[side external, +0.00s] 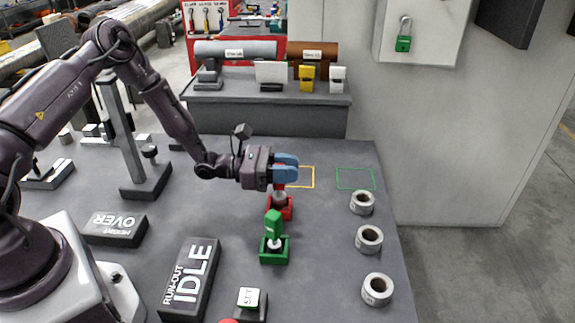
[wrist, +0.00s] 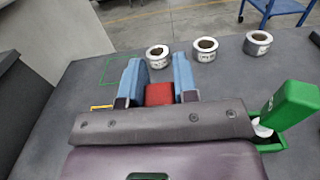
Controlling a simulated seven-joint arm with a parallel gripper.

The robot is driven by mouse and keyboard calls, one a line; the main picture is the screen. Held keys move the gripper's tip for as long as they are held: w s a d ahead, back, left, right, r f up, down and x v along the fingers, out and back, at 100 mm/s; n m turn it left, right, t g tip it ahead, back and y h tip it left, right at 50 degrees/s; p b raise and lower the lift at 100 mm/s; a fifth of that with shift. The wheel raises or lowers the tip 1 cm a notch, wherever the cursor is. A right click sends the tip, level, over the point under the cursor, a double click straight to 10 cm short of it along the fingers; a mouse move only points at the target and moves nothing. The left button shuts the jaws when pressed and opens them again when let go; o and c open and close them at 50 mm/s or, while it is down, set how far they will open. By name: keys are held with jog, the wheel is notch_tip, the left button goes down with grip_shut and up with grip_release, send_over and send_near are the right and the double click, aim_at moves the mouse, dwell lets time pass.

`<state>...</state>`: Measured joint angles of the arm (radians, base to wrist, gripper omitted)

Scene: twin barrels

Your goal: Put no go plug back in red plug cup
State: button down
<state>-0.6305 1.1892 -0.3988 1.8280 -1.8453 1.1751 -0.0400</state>
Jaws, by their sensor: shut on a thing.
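My gripper (side external: 286,168) has blue fingers shut on the red no go plug (wrist: 159,94), whose red handle shows between the fingers in the wrist view. In the side view the red plug cup (side external: 287,208) is directly below my gripper. A grey part of the plug (side external: 280,197) shows just under the handle, at the cup's mouth. I cannot tell how deep the plug's lower end sits in the cup. The red cup is hidden in the wrist view.
A green plug (side external: 273,225) stands in a green cup (side external: 274,251) close in front of the red cup. Several ring-shaped parts (side external: 369,239) line the table's right side. Yellow and green outlined squares (side external: 356,179) behind are empty. A display reads IDLE (side external: 190,280).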

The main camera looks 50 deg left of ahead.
jog(key=shift+f, duration=0.95)
jog(key=c, duration=0.8)
grip_release()
jog(key=v, duration=1.3)
